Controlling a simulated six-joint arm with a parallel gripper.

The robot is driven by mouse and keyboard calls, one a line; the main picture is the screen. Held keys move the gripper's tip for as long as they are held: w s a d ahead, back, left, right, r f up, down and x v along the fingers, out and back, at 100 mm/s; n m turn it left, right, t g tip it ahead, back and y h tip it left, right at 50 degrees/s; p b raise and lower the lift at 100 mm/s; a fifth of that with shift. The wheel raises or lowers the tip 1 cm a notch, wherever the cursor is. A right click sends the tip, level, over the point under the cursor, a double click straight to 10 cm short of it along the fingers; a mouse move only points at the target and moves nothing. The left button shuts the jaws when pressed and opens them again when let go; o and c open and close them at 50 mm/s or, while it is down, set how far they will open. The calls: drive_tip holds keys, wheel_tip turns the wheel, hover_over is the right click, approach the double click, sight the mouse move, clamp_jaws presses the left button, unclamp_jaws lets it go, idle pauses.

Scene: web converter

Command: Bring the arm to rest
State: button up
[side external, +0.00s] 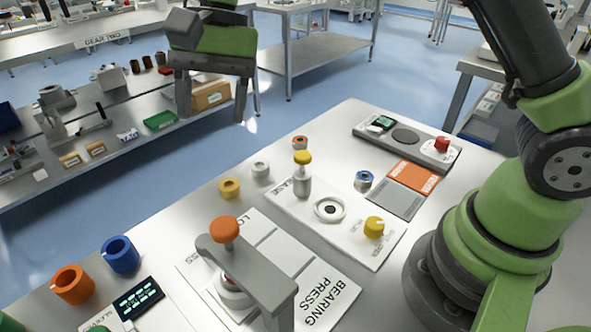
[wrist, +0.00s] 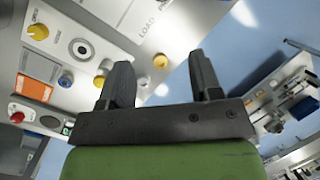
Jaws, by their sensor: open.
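My gripper (side external: 212,98) is at the upper left of the side external view, raised in the air above the far edge of the white table (side external: 345,120). Its two grey fingers point down and are apart, with nothing between them. In the wrist view my gripper (wrist: 163,85) shows both fingers spread, with the blue floor and the table edge beyond. No object touches the fingers.
The bearing press (side external: 245,270) stands at the table's front. Orange (side external: 72,285) and blue (side external: 120,254) rings lie left of it. A white base plate (side external: 340,220) with yellow knobs and a control panel (side external: 407,138) lie behind. A cluttered bench (side external: 120,130) stands across the aisle.

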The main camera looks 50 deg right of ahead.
drive_tip(key=s+d+r+n+t, duration=0.3)
drive_tip(key=s+d+r+t, duration=0.3)
drive_tip(key=s+d+r, duration=0.55)
drive_tip(key=s+d+f+t+h, duration=0.1)
drive_tip(key=s+f+t, duration=0.1)
drive_tip(key=s, duration=0.6)
drive_tip(key=shift+s+f+n+h, duration=0.3)
drive_tip(key=shift+s+f+n, duration=0.1)
drive_tip(key=shift+f, duration=0.4)
